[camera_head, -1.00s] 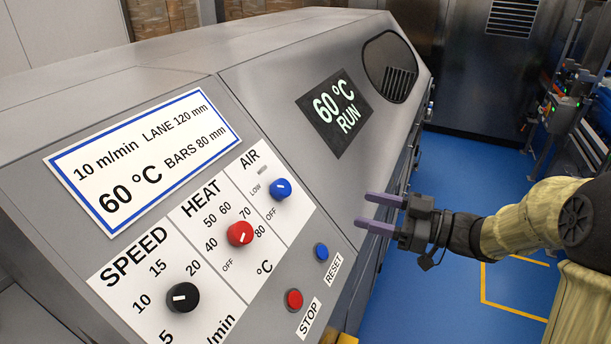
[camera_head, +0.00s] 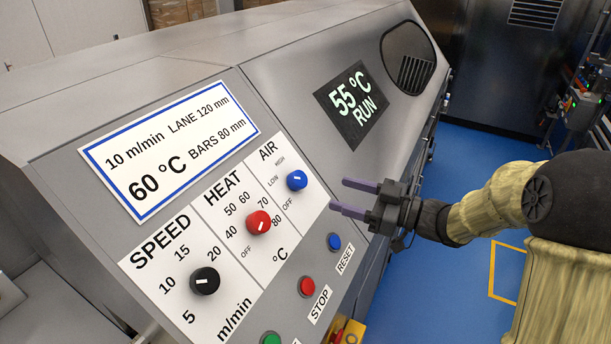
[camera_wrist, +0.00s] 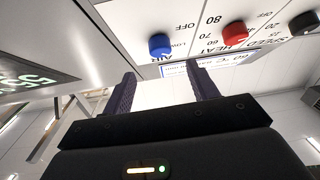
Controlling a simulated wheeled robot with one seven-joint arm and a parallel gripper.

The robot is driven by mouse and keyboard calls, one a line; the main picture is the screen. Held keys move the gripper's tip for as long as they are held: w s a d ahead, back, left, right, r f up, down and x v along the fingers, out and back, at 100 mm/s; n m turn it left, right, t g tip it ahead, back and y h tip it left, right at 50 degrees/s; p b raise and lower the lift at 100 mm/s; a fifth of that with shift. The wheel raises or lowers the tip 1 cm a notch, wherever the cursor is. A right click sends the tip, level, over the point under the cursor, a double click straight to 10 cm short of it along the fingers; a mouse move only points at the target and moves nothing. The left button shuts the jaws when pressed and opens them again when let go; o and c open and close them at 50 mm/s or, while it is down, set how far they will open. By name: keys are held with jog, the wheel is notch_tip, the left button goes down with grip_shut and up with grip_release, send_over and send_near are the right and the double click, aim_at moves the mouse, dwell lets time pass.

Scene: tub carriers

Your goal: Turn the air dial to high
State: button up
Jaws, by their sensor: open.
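The blue air dial (camera_head: 297,181) is on the sloped grey panel, below the word AIR and beside the labels HIGH, LOW and OFF. Its white mark is small, and I cannot tell for sure which label it points at. My gripper (camera_head: 350,196) is open and empty, its two purple fingers reaching left, just right of the dial and apart from it. In the wrist view the dial (camera_wrist: 160,45) shows beyond and between the fingertips (camera_wrist: 165,75), near the panel's white label plate.
The red heat dial (camera_head: 258,223) and black speed dial (camera_head: 205,281) are left of the air dial. A blue reset button (camera_head: 334,242), red stop button (camera_head: 307,287) and green button (camera_head: 271,338) lie below. The display (camera_head: 352,106) reads 55 °C RUN.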

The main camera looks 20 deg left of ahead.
aim_at(305, 182)
jog(key=a+p, duration=0.3)
jog(key=a, duration=0.6)
jog(key=shift+w, duration=0.15)
jog(key=shift+a, duration=0.25)
jog(key=shift+w+d, duration=0.15)
jog(key=shift+d, duration=0.05)
jog(key=shift+s+a, duration=0.2)
jog(key=c, duration=1)
jog(key=shift+w, duration=0.15)
